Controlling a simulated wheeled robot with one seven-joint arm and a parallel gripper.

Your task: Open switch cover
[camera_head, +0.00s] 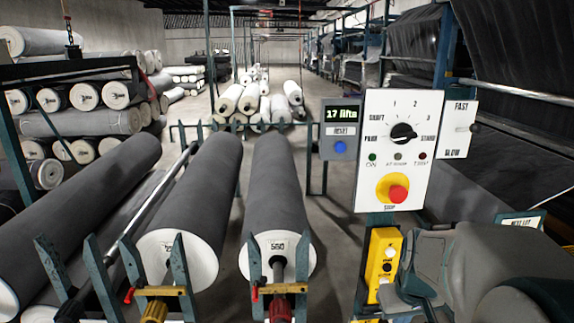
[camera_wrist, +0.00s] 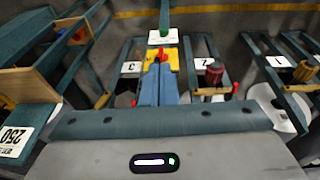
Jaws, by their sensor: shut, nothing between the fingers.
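A white control panel (camera_head: 396,150) stands upright right of centre in the head view. It carries a black rotary switch (camera_head: 403,132), indicator lamps and a red stop button (camera_head: 397,193) on a yellow round base. I cannot make out which part is a switch cover. A yellow box (camera_head: 384,262) with a white and a dark button hangs below the panel. My gripper (camera_wrist: 160,68) shows in the wrist view with its blue fingers together and empty, pointing over the roll stands. In the head view my grey arm is at lower right; the fingers cannot be made out there.
Grey rolls (camera_head: 279,185) lie on teal stands to the left. A counter box (camera_head: 340,130) adjoins the panel's left side, and a FAST/SLOW plate (camera_head: 459,128) its right. A red handle (camera_wrist: 214,72) is near the fingers in the wrist view. Open floor lies behind the counter.

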